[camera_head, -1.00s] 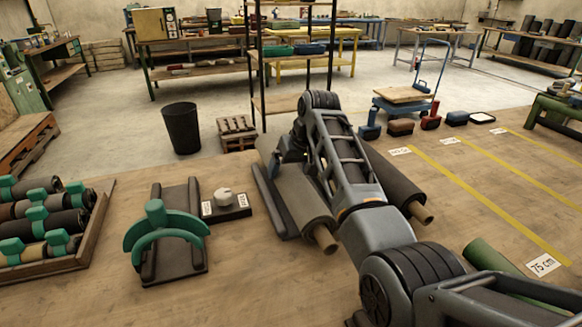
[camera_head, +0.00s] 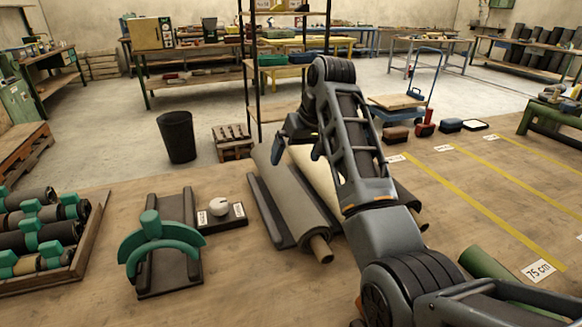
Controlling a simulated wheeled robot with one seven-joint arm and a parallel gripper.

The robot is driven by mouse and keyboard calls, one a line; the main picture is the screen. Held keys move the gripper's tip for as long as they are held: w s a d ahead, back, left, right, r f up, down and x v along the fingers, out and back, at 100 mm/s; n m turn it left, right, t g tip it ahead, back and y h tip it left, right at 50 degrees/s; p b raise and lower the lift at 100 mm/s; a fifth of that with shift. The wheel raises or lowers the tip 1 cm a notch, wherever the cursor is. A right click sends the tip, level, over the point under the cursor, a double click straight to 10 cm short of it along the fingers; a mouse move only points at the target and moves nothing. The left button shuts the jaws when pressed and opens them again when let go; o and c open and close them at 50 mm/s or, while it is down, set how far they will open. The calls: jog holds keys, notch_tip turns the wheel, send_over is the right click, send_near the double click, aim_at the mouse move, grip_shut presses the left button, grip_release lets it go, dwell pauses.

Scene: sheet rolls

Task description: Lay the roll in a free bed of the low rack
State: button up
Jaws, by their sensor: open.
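The low rack (camera_head: 273,214) lies on the table in the middle, its dark left rail showing. A grey-beige roll (camera_head: 292,200) with a brown core end lies along it, just right of that rail. A cream roll or sheet surface (camera_head: 322,176) shows to its right, partly behind my arm. A dark roll (camera_head: 406,203) shows right of my arm, mostly hidden. My gripper (camera_head: 297,150) is open, its fingers pointing down over the far end of the grey-beige roll. It appears empty and apart from the roll, but the exact gap cannot be told.
A crate of rolls (camera_head: 78,262) is at far left. A green roll (camera_head: 487,265) lies at right by a 75 cm label. Yellow-lined table at right is mostly clear.

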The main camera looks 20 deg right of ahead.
jog(key=shift+v, duration=1.35)
